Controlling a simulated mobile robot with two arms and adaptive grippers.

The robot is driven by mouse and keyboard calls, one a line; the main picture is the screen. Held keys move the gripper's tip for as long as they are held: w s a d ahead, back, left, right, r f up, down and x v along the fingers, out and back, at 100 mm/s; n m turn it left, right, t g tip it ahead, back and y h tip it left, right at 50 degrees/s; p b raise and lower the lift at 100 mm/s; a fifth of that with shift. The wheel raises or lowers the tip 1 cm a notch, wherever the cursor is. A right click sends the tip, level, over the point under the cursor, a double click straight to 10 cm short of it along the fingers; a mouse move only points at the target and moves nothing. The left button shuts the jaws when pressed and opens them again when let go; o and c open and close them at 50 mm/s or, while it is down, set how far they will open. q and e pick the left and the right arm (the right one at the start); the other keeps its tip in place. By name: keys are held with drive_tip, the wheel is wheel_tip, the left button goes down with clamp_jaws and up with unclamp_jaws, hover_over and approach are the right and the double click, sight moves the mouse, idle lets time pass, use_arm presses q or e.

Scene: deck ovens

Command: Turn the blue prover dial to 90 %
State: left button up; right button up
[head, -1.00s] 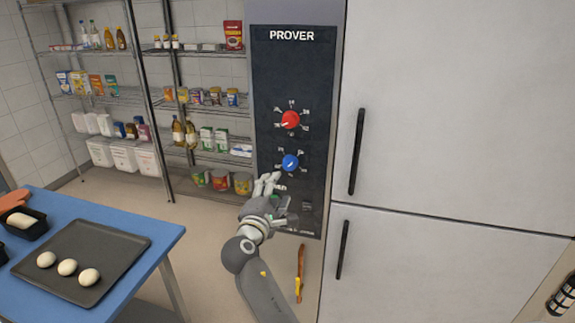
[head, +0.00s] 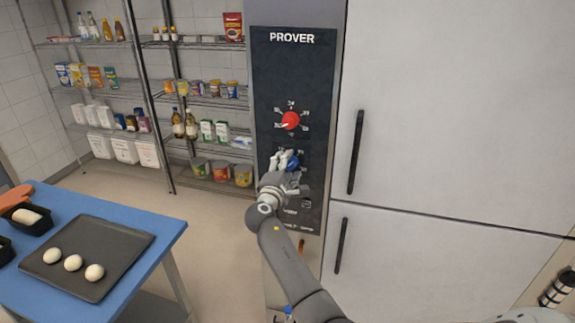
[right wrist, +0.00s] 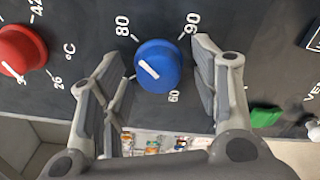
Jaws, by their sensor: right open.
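The blue prover dial (head: 290,161) sits on the dark prover panel (head: 262,100), below the red dial. In the right wrist view the blue dial (right wrist: 160,62) shows its white mark pointing left and slightly up, below the 80 label and away from the 90 at upper right. The 60 label is at lower right. My right gripper (head: 281,160) is at the dial, partly covering it in the head view. In the wrist view its open fingers (right wrist: 160,75) stand either side of the dial, with gaps visible. My left gripper is not in view.
The red dial (head: 290,121) is close above; it also shows in the wrist view (right wrist: 20,50). A green switch (right wrist: 265,117) lies beyond the right finger. A door handle (head: 356,152) is to the right. A blue table (head: 165,237) with a tray (head: 125,240) stands left.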

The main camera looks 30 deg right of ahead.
drive_tip(key=shift+d, duration=0.1)
drive_tip(key=shift+c, duration=0.3)
drive_tip(key=c, duration=1)
drive_tip(key=shift+f+m+b, duration=0.15)
drive_tip(key=shift+m+b, duration=0.35)
drive_tip(key=shift+b, duration=0.35)
drive_tip(key=m+b, duration=1.1)
drive_tip(key=b, duration=0.6)
drive_tip(key=shift+m+b, duration=0.35)
drive_tip(key=shift+m, duration=0.05)
drive_tip(key=shift+r+m+b, duration=0.15)
drive_tip(key=shift+m+b, duration=0.7)
drive_tip(key=shift+r+m+b, duration=0.15)
drive_tip(key=shift+m+b, duration=0.7)
drive_tip(key=o, duration=1.1)
drive_tip(key=shift+c, duration=0.2)
